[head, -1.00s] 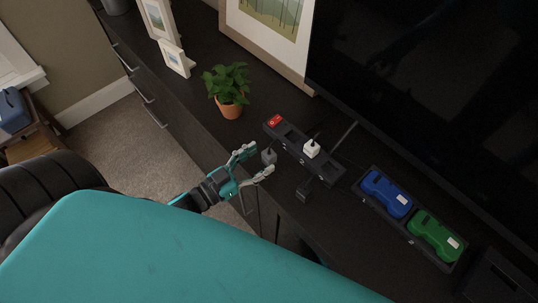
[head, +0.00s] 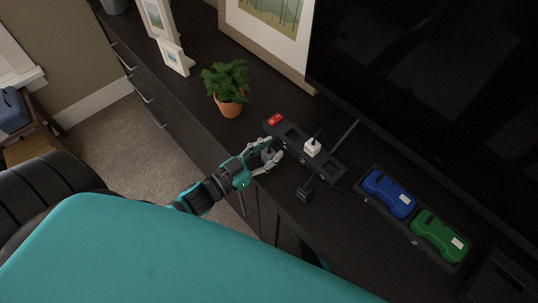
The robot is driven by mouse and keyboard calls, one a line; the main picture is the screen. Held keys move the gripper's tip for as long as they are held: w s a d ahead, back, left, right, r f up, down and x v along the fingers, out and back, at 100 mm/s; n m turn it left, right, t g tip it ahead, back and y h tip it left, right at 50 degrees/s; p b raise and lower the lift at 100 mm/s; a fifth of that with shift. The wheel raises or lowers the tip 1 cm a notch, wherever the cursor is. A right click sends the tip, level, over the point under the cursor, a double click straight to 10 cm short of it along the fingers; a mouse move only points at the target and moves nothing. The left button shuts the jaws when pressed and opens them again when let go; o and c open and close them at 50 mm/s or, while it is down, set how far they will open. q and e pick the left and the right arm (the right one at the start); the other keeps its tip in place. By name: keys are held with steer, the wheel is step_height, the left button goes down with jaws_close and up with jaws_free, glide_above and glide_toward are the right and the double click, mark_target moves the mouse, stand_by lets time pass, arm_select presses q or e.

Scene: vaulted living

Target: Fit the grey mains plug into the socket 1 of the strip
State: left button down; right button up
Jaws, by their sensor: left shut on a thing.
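The grey mains plug (head: 268,154) is between the fingers of my left gripper (head: 270,153), which is shut on it just in front of the strip's near edge. The fingers partly hide the plug. The dark power strip (head: 325,165) lies slantwise on the black cabinet top, with a red switch (head: 275,119) at its far left end. A white plug (head: 312,147) sits in the strip near its middle. An empty socket area shows between the switch and the white plug. Socket numbers cannot be read. My right gripper is not in view.
A black plug or adapter (head: 304,193) lies in front of the strip. A potted plant (head: 228,90) stands to the left. The television (head: 430,90) and framed picture (head: 268,30) stand behind.

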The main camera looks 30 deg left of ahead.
arm_select(q)
steer(key=shift+r, duration=0.5)
step_height(320, 180, up, 2)
steer(key=shift+r+p, duration=0.2)
steer(key=shift+p, duration=0.15)
steer(key=s+d+r, duration=0.1)
steer(key=s+d, duration=0.3)
steer(key=s, duration=0.3)
steer(key=s+d+r, duration=0.1)
steer(key=s+d, duration=0.2)
steer(key=s, duration=0.4)
step_height(320, 180, up, 13)
steer(key=n+t+y+p, duration=0.1)
steer(key=n+y+p, duration=0.4)
steer(key=y, duration=0.2)
glide_above(269, 152)
steer(key=s+d, duration=0.2)
steer(key=s, duration=0.3)
steer(key=s+d+f+m+h+b, duration=0.2)
steer(key=s+f+h, duration=0.1)
steer(key=f, duration=0.3)
steer(key=s+d+f+m+g+h+b, duration=0.1)
steer(key=s+d+f+m+h+b, duration=0.2)
steer(key=s+f, duration=0.3)
steer(key=shift+s+f+h+b, duration=0.15)
steer(key=shift+f+h+b, duration=0.2)
steer(key=shift+f+h, duration=0.25)
steer(key=shift+f, duration=0.1)
